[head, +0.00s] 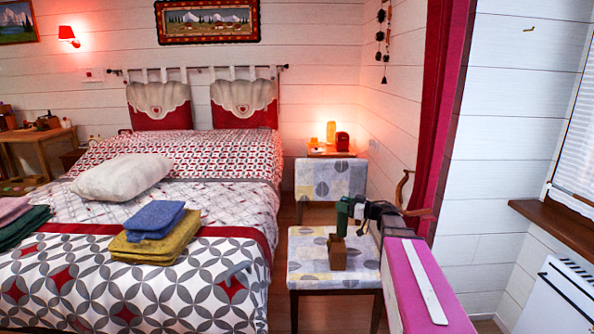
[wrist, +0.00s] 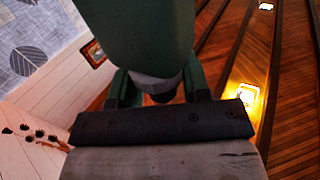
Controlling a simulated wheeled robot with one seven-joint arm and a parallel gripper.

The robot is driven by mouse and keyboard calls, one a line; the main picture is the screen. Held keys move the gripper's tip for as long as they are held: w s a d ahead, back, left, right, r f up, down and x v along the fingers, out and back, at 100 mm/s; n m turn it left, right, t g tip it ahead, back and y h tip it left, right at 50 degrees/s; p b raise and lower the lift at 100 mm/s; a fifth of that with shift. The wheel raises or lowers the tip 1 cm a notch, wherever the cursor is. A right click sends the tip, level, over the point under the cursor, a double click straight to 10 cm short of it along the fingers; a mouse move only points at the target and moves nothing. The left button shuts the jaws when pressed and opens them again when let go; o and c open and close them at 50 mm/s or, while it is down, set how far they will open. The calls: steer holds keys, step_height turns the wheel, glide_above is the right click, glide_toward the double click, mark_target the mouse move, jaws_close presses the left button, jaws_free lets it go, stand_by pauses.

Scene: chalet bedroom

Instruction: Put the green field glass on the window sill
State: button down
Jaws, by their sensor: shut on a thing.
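The green field glass (head: 341,217) is held in my gripper (head: 354,208), above the patterned chair seat in the head view. My gripper is shut on it. In the wrist view the field glass (wrist: 140,35) fills the top middle, large and dark green, with a grey lower end between the fingers (wrist: 160,88). Its far end is cut off by the frame. The window sill (head: 560,228) is a brown wooden ledge at the right edge of the head view, below the blind, well apart from my gripper. Only part of the sill shows.
A brown wooden object (head: 337,252) stands on the near chair (head: 308,270), just below the field glass. The bed (head: 120,285) with folded towels fills the left. A white heater (head: 560,295) is below the sill. A magenta curtain (head: 437,110) hangs behind my arm.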

steer(key=s+m+t, duration=0.1)
steer(key=s, duration=1.2)
steer(key=shift+s+a+f+h, duration=0.15)
steer(key=shift+a+f+h, duration=0.05)
steer(key=shift+h, duration=0.2)
steer(key=shift+d, duration=0.1)
